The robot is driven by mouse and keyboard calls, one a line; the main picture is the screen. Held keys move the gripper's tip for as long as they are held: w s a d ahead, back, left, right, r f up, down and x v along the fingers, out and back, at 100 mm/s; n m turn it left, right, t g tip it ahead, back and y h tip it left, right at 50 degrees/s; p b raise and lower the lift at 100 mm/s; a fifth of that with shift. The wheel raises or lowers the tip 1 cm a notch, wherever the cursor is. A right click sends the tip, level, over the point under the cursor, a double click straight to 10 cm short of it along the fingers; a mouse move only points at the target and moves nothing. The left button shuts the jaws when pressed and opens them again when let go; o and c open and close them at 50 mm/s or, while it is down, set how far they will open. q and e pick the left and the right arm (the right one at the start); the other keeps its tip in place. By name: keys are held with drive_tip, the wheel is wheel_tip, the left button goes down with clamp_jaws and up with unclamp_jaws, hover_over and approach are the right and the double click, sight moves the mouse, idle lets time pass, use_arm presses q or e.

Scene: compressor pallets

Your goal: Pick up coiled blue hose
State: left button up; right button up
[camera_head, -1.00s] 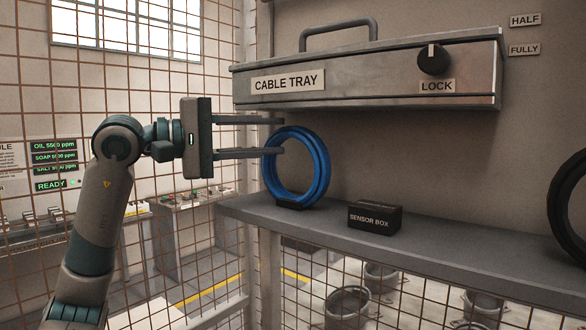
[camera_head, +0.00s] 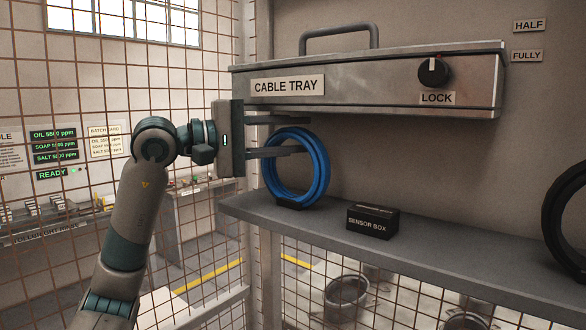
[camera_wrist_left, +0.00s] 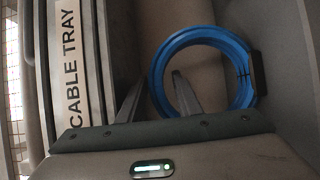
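The coiled blue hose (camera_head: 322,172) stands upright as a ring on a small dark holder on the grey shelf (camera_head: 440,255). It also shows in the left wrist view (camera_wrist_left: 205,37). My left gripper (camera_head: 306,134) is open and reaches in from the left, level with the ring's top. Its upper finger is above the hose and its lower finger crosses the ring's opening. In the left wrist view my left gripper (camera_wrist_left: 158,80) has one finger beside the ring and one over its opening. A gap remains between the fingers; contact cannot be told. My right gripper is not in view.
The metal cable tray (camera_head: 370,84) overhangs the hose just above my upper finger. A black sensor box (camera_head: 372,222) sits right of the hose. A black ring (camera_head: 552,215) is at the far right. Wire mesh (camera_head: 60,130) runs along the left.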

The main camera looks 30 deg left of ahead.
use_arm(q)
clamp_jaws()
idle(1.4)
